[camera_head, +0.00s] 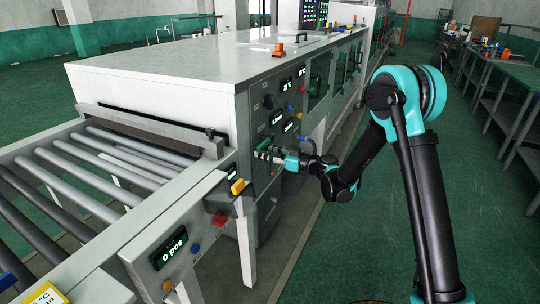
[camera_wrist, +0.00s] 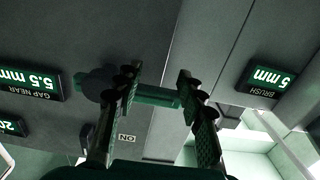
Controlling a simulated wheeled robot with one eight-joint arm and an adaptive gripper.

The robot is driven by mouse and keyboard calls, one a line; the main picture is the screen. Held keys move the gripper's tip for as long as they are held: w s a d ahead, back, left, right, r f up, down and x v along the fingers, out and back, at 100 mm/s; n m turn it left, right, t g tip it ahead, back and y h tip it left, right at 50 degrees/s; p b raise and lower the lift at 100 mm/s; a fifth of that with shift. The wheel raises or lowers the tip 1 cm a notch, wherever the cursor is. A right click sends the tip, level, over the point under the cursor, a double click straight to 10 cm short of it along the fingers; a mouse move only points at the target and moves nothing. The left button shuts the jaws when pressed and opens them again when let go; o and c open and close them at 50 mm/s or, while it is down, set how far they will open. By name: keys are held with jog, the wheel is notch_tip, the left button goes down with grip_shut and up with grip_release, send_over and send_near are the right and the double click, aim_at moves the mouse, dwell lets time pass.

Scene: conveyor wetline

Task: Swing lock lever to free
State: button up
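The lock lever (camera_wrist: 155,95) is a green bar in the wrist view, running sideways from a dark round hub (camera_wrist: 98,84) on the grey machine panel. In the head view its green part (camera_head: 264,145) shows small at the panel, partly hidden by my gripper (camera_head: 272,154). In the wrist view my gripper (camera_wrist: 158,80) is open, with one finger near the hub and the other by the lever's right end. The bar shows across the gap between the fingers; I cannot tell whether they touch it.
A "GAP NEAR" display (camera_wrist: 30,84) and a "BRUSH" display (camera_wrist: 264,78) flank the lever. A small label (camera_wrist: 127,138) sits below it. The roller conveyor (camera_head: 110,160) enters the machine housing (camera_head: 180,75) at left. Green workbenches (camera_head: 515,75) stand right, beyond open floor.

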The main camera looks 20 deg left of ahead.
jog(key=shift+d, duration=0.1)
jog(key=d, duration=0.7)
jog(key=shift+s, duration=0.2)
jog(key=shift+a, duration=0.1)
dwell(0.3)
jog(key=s+d+f+m+t+h, duration=0.1)
jog(key=s+d+f+m+h, duration=0.2)
jog(key=d, duration=1.3)
jog(key=s+d+f+m+t+h, duration=0.1)
jog(key=s+d+f+m+h, duration=0.2)
jog(key=s+d+m+h, duration=0.5)
jog(key=s+d+f+m+t+h, duration=0.1)
jog(key=s+d+f+m+h, duration=0.2)
jog(key=d, duration=2.1)
jog(key=s+m+h, duration=0.3)
jog(key=s+h, duration=0.1)
jog(key=s, duration=0.3)
jog(key=shift+s+f, duration=0.15)
jog(key=shift+s, duration=0.1)
